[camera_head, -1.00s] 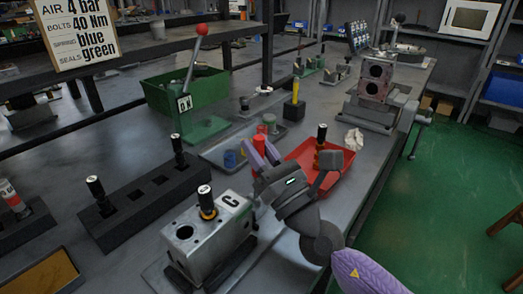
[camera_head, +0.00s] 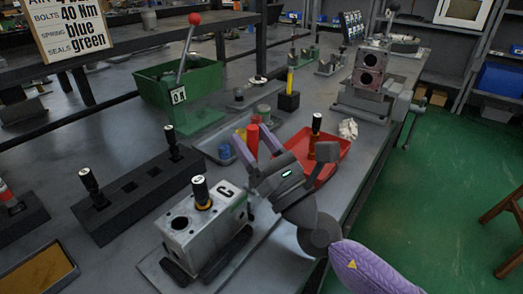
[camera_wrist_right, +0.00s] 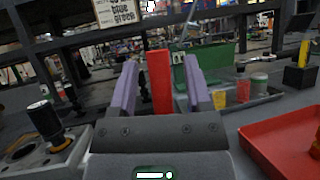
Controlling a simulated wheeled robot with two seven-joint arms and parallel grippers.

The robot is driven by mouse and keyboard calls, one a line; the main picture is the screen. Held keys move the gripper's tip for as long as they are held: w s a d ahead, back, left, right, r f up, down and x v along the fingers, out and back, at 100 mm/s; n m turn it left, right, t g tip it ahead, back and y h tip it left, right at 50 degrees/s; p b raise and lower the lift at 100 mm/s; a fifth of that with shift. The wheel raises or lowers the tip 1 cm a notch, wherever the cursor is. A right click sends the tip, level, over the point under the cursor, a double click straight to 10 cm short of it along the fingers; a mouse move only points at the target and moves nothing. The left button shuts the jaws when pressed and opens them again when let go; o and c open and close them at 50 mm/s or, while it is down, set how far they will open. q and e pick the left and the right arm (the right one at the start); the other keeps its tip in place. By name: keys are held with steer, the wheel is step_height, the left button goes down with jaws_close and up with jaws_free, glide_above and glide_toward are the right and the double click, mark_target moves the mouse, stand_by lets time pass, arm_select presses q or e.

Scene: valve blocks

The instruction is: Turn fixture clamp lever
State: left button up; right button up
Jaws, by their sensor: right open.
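A red upright handle (camera_head: 253,141), which I take for the clamp lever, stands near the far end of the fixture. In the right wrist view the red handle (camera_wrist_right: 160,82) rises between my fingers, with gaps on both sides. My right gripper (camera_head: 258,147) is open, its two purple fingers on either side of the handle. The right gripper's fingers (camera_wrist_right: 159,85) also show in the wrist view. The handle's lower end is hidden behind my gripper. The grey metal fixture block (camera_head: 182,236) carries a black-topped plug and a letter plate. My left gripper is out of view.
A red tray (camera_head: 333,158) lies just right of my gripper. A black block with black-topped plugs (camera_head: 130,205) is at the left. A green bin (camera_head: 190,88) and a press lever with a red ball (camera_head: 195,19) stand behind.

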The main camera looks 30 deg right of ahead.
steer(key=b+v, duration=0.2)
steer(key=v, duration=0.2)
steer(key=b+v, duration=0.2)
steer(key=v, duration=0.2)
steer(key=shift+s+f, duration=0.15)
steer(key=shift+f, duration=0.3)
steer(key=shift+s+b, duration=0.35)
steer(key=shift+s, duration=0.1)
steer(key=shift+r, duration=0.1)
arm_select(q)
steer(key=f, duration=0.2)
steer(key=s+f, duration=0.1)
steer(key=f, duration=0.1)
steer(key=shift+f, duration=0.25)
